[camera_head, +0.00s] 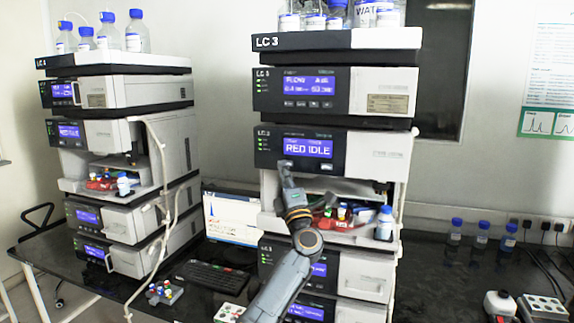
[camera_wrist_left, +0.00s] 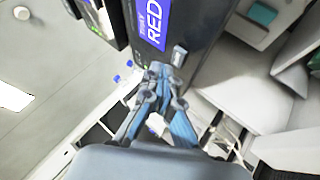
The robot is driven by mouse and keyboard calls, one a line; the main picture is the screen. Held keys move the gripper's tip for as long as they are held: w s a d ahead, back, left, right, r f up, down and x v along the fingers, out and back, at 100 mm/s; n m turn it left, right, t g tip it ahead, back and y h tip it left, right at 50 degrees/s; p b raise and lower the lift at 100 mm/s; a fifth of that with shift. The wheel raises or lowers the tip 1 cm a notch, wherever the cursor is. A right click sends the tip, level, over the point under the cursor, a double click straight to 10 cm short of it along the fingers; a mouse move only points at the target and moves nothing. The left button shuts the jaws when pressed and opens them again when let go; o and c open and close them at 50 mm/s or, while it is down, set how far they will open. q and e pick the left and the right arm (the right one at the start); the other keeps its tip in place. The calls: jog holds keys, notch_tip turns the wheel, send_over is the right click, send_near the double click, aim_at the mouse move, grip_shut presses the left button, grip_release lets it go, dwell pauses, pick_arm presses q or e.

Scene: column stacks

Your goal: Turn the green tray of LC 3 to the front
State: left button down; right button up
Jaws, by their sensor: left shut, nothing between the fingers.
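The LC 3 stack (camera_head: 305,41) stands right of centre in the head view. One of its modules has a blue display (camera_head: 308,148) reading "RED IDLE"; part of it shows in the wrist view (camera_wrist_left: 152,22). Below it is an open bay with a red tray (camera_head: 328,222) and vials at its front. I cannot make out a green tray there; the bay's rear is hidden. My left gripper (camera_head: 285,167) is shut and empty, at the panel just below the display's left end. In the wrist view its fingertips (camera_wrist_left: 160,70) are close to a small grey button (camera_wrist_left: 178,55). Contact is unclear.
A blue-capped bottle (camera_head: 384,224) stands at the bay's right edge. A vial rack (camera_head: 164,292) lies on the dark bench. Several bottles and lab devices are at the right.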

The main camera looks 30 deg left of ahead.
pick_arm(q)
jog(key=shift+w, duration=0.1)
dwell(0.3)
jog(key=shift+w+a, duration=0.1)
jog(key=shift+w, duration=0.25)
jog(key=shift+w+a+b, duration=0.1)
jog(key=shift+w+b, duration=0.3)
jog(key=shift+b, duration=0.25)
dwell(0.4)
jog(key=shift+s, duration=0.1)
jog(key=shift+s+d+p, duration=0.2)
jog(key=shift+s+p, duration=0.6)
jog(key=shift+p, duration=0.05)
